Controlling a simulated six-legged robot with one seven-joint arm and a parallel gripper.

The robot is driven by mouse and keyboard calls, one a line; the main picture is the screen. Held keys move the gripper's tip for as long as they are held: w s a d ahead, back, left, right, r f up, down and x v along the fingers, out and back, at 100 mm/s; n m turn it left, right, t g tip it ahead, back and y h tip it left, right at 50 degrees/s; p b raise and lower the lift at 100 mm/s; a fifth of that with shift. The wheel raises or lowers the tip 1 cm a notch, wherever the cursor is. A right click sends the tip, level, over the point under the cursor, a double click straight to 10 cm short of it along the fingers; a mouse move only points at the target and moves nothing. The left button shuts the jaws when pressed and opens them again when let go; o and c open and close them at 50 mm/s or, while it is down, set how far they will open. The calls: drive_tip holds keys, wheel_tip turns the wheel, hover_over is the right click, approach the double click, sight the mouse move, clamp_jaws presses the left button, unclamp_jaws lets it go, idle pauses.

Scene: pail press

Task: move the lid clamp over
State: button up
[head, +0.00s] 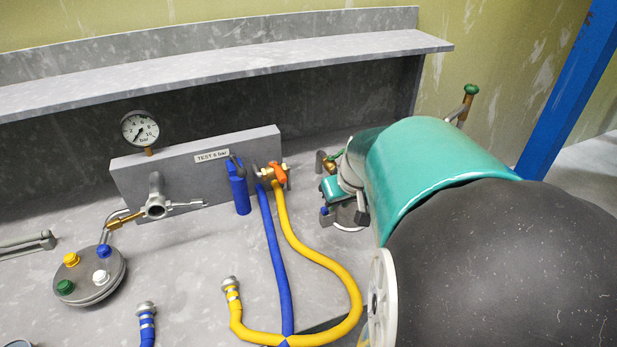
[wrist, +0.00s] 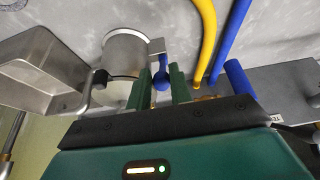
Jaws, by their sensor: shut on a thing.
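In the wrist view, my gripper (wrist: 160,88) has its two green fingers closed around the blue knob (wrist: 161,77) of a lever, which I take to be the lid clamp. A grey metal bracket (wrist: 156,47) stands just beyond the knob, beside the shiny metal pail (wrist: 125,58). Part of the grip is hidden between the fingers. In the head view, my arm covers most of this area, and only a bit of metal (head: 348,217) shows below my gripper (head: 335,190).
A round metal lid (head: 92,285) with coloured caps lies at left on the bench. A gauge (head: 140,128) and block (head: 215,165) stand behind. Yellow (head: 320,258) and blue (head: 276,250) hoses run forward. A metal tray (wrist: 40,75) is left of the pail. A blue post (head: 570,90) rises at right.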

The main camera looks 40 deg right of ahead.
drive_tip(key=shift+s+f, duration=0.15)
drive_tip(key=shift+s, duration=0.05)
drive_tip(key=shift+s+a+f, duration=0.15)
drive_tip(key=shift+s+f, duration=0.35)
drive_tip(key=shift+s+a+f, duration=0.15)
drive_tip(key=shift+s+f, duration=0.3)
drive_tip(key=shift+c, duration=0.2)
drive_tip(key=shift+s+a+f, duration=0.2)
drive_tip(key=shift+s+f, duration=0.35)
drive_tip(key=shift+f, duration=0.2)
clamp_jaws()
drive_tip(key=shift+o, duration=1.9)
unclamp_jaws()
